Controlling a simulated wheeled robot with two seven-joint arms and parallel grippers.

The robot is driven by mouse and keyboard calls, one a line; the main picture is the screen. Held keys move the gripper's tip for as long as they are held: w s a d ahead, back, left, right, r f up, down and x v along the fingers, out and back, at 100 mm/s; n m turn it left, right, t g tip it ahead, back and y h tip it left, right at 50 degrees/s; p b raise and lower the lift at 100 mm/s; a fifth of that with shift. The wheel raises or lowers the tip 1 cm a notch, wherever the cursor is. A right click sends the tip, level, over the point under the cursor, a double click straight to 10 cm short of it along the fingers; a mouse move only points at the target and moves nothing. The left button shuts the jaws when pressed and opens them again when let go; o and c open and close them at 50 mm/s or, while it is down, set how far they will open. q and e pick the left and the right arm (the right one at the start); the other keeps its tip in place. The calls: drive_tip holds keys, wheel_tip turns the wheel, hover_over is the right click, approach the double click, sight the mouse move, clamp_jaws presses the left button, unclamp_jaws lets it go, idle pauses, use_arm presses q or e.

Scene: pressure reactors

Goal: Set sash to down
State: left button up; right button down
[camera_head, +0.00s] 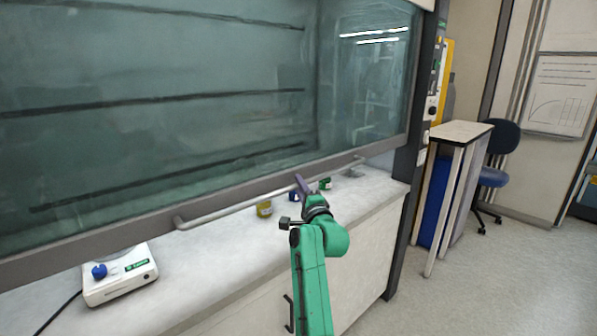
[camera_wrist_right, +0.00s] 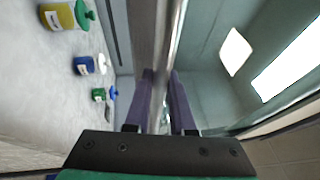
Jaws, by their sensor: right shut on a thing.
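The fume hood sash (camera_head: 230,110) is a large glass pane with a grey bottom frame, partly lowered, with a gap between its lower edge and the worktop. A metal bar handle (camera_head: 245,204) runs along the bottom of the sash. My right gripper (camera_head: 303,185) is at the handle, right of its middle. In the right wrist view, its two purple fingers (camera_wrist_right: 163,100) stand on either side of the handle bar (camera_wrist_right: 170,50), shut on it. My left gripper is not in view.
A white balance (camera_head: 120,280) with a blue item stands at the worktop's left front. Yellow (camera_head: 264,209), blue (camera_head: 293,196) and green (camera_head: 325,183) containers stand on the worktop near the sash. A side table (camera_head: 460,132) and blue chair (camera_head: 492,176) stand right, beside open floor.

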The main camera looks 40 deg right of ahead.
wheel_tip(320, 180, down, 18)
drive_tip(key=b, duration=0.8)
drive_tip(key=shift+r, duration=0.25)
drive_tip(key=shift+f+b, duration=0.3)
drive_tip(key=shift+f, duration=0.1)
drive_tip(key=c, duration=0.8)
unclamp_jaws()
drive_tip(key=shift+o, duration=0.2)
drive_tip(key=shift+w, duration=0.1)
drive_tip(key=b+v, duration=0.1)
drive_tip(key=v, duration=1.3)
drive_tip(key=shift+s, duration=0.3)
